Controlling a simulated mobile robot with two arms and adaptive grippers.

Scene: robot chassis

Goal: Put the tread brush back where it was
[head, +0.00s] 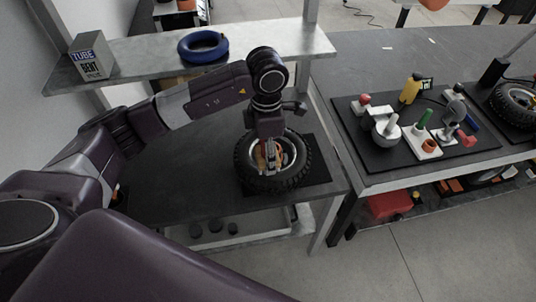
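My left gripper (268,155) points down over the middle of a black knobbly tyre (247,176) on a wheel, on the near table. A small tan-orange piece shows between its fingers, in front of the pale rim. It looks like the wooden part of the tread brush (271,157), held in the fingers. Its bristles cannot be made out, and I cannot tell whether it touches the wheel. My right gripper is not in view.
The wheel lies on a dark mat (318,174). A grey shelf (145,58) behind holds a blue ring (203,46) and a tube box (92,56). On the right table, a black tray (381,161) holds several tools, with another tyre (515,104) beyond. Bare tabletop lies left of the wheel.

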